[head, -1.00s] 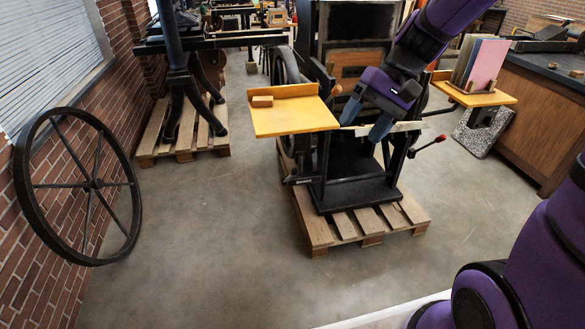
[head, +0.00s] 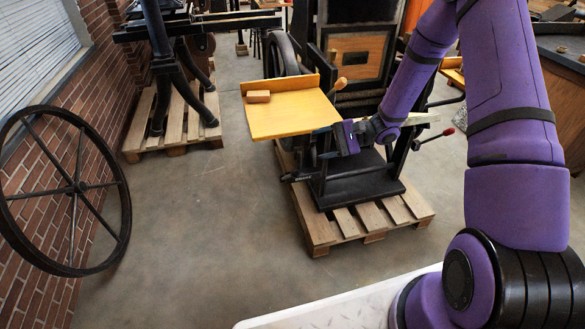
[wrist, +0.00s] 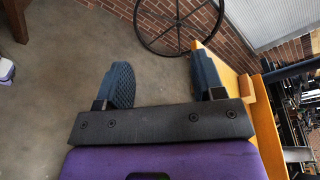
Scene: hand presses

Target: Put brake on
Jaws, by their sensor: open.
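The hand press (head: 325,45) stands on a wooden pallet (head: 345,222). A lever with a wooden handle (head: 337,86) rises beside its yellow board. A lever with a red knob (head: 446,132) sticks out at its right. A short dark bar (head: 290,178) with a pale mark sits low at its left. I cannot tell which of these is the brake. My gripper (head: 322,143) is open, just below the yellow board's front right edge in the head view. In the wrist view its blue fingers (wrist: 160,65) are wide apart with nothing between them.
The yellow board (head: 285,110) carries a small wooden block (head: 258,97) and is close beside my fingers. It also shows at the right in the wrist view (wrist: 262,122). A large spoked wheel (head: 80,187) leans on the brick wall. The floor (head: 190,240) between is clear.

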